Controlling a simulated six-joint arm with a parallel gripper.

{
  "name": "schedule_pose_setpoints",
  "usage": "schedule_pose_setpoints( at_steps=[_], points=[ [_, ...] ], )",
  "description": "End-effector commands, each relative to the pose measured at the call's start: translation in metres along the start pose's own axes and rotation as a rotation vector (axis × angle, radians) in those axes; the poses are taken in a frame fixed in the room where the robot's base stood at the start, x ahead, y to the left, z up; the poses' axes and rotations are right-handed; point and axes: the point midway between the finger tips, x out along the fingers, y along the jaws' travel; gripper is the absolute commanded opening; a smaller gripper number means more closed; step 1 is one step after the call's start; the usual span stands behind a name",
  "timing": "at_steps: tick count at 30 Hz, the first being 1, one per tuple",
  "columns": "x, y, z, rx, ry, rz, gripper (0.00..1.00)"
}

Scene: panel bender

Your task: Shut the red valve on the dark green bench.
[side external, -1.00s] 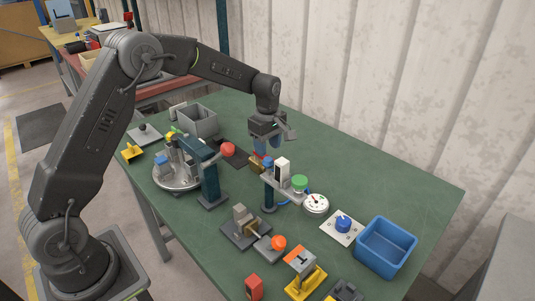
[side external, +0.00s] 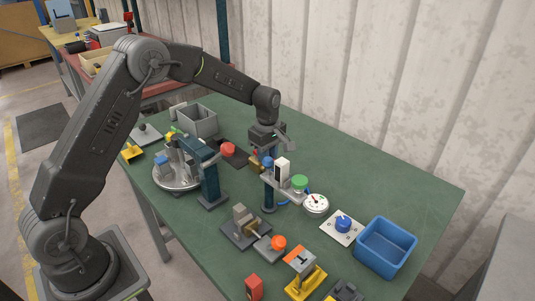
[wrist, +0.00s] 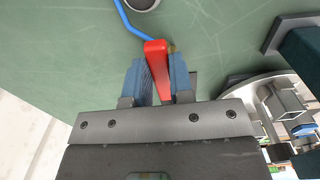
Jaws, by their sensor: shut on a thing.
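The red valve's handle (wrist: 157,68) is a red lever that lies between the two blue fingers of my gripper (wrist: 158,80) in the wrist view. My gripper is shut on it. In the side view my gripper (side external: 263,159) points down at the valve's brass body (side external: 254,167), which is mounted beside the teal post. Only a little of the red handle shows there, as the fingers hide most of it. The valve stands on the dark green bench (side external: 405,190).
A white box (side external: 282,168), a green knob (side external: 299,182) and a dial gauge (side external: 316,203) stand close to the valve's right. A round fixture with a teal arm (side external: 209,178) is at left. A blue bin (side external: 386,247) is at right. The bench's far right is clear.

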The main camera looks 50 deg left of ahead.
Motion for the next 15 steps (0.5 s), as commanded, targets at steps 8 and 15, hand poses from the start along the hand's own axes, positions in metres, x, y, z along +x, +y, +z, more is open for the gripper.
schedule_pose_setpoints(
  at_steps=[8, 15],
  points=[
    [-0.0003, -0.0002, 0.0, -0.001, 0.0, -0.001, 0.0],
    [-0.0003, -0.0035, -0.0001, 0.068, -0.001, -0.002, 0.0]
  ],
)
